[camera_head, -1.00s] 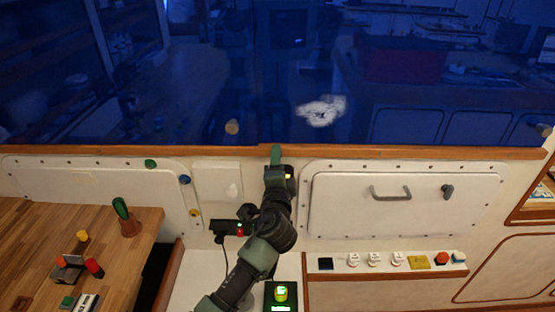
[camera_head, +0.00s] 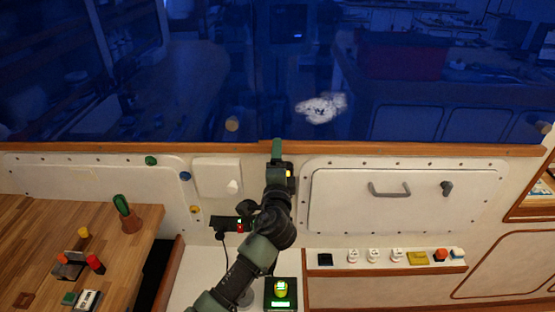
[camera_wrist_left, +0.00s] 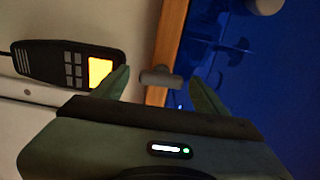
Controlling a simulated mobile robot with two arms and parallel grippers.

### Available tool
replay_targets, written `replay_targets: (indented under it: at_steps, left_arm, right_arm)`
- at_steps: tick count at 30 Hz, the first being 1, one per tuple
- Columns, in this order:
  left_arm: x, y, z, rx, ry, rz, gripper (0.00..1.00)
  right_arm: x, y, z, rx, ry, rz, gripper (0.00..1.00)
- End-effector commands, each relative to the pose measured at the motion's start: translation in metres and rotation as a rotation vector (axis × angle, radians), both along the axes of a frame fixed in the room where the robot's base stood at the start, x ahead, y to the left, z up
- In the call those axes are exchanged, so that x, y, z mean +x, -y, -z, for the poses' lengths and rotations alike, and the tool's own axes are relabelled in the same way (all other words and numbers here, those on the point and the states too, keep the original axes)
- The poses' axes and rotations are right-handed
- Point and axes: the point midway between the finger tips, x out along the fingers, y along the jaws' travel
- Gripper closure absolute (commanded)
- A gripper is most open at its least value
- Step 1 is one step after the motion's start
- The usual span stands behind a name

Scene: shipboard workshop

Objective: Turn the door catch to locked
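My left gripper (camera_head: 276,146) is at the wooden rail under the blue window, seen edge-on in the head view. In the left wrist view its two fingers (camera_wrist_left: 165,88) are spread apart. A small grey T-shaped lever (camera_wrist_left: 160,77) shows between the fingertips, in front of the wooden rail; I see no finger closed on it. The arm hides this spot in the head view. A dark grey turn catch (camera_head: 447,188) sits at the right of a white hatch door (camera_head: 340,210), well right of the gripper. I cannot tell which is the task's catch. My right gripper is not in view.
A black handset (camera_wrist_left: 70,65) with a lit orange screen is close beside the fingers. The hatch has a grey handle (camera_head: 390,190). A row of switches (camera_head: 396,256) lies below it. A wooden table (camera_head: 60,240) with small items stands at left.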

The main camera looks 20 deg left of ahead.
Motion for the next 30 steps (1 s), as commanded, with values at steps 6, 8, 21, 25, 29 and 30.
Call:
replay_targets:
  at_steps: [6,8,21,25,29,30]
  left_arm:
    - [-0.003,0.001,0.000,-0.001,0.001,0.001,0.27]
    - [-0.008,0.003,0.001,-0.002,0.002,0.001,0.27]
    - [-0.070,0.021,0.002,-0.001,0.000,0.001,0.27]
    - [-0.075,0.022,0.000,-0.001,0.000,0.000,0.27]
    - [-0.075,0.022,0.000,0.000,0.000,0.000,0.27]
    - [-0.075,0.022,0.000,0.000,0.000,0.000,0.27]
  right_arm:
    - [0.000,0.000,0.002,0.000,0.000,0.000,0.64]
    - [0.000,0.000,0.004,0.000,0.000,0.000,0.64]
    - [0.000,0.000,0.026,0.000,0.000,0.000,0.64]
    - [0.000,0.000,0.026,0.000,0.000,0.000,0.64]
    - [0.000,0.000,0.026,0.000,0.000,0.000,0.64]
    - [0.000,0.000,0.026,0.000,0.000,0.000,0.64]
